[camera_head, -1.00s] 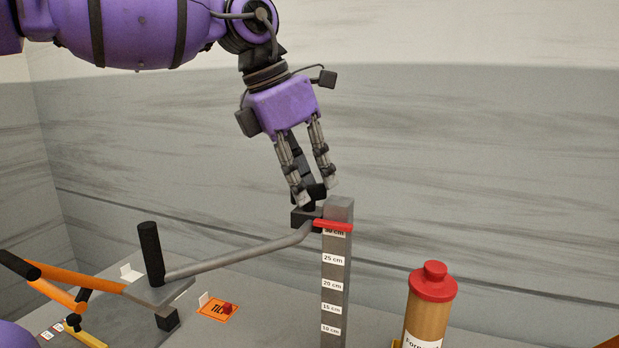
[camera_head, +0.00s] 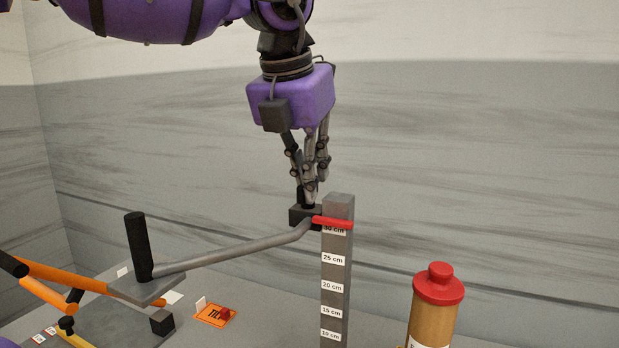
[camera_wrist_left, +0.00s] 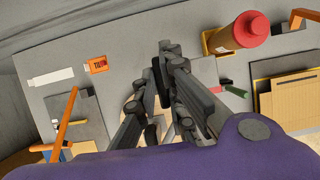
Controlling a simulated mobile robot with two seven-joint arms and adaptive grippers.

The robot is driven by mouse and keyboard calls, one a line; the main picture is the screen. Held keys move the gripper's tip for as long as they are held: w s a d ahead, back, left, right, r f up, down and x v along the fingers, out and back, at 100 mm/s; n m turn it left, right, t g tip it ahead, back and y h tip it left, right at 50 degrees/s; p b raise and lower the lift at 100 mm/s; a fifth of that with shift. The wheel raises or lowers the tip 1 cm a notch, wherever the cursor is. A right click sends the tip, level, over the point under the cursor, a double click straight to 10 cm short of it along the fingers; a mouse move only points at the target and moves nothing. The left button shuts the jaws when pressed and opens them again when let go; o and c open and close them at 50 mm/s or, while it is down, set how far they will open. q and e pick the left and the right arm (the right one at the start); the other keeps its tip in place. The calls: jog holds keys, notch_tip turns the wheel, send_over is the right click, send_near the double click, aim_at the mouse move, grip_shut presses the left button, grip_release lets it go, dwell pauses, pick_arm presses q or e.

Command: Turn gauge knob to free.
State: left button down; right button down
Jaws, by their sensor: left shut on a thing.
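The gauge is a grey post (camera_head: 337,270) with white centimetre labels and a red pointer (camera_head: 333,223) by the 30 cm label. A black block (camera_head: 300,217) sits on the post's left side, joined to a grey bent rod. My left gripper (camera_head: 309,196) points down onto this block, its fingers closed on the small dark knob on top. The fingers hide most of the knob. In the left wrist view the fingers (camera_wrist_left: 155,90) fill the middle, and the knob cannot be made out. My right gripper is out of view.
The grey rod (camera_head: 235,250) runs left to a plate with an upright black handle (camera_head: 138,246). A brown cylinder with a red cap (camera_head: 438,284) stands right of the post. An orange tilt label (camera_head: 215,314) lies below the rod. The wall behind is clear.

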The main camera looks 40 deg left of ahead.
pick_arm(q)
jog(key=shift+r, duration=0.1)
dwell(0.3)
jog(key=c, duration=2)
grip_release()
jog(key=shift+o, duration=0.8)
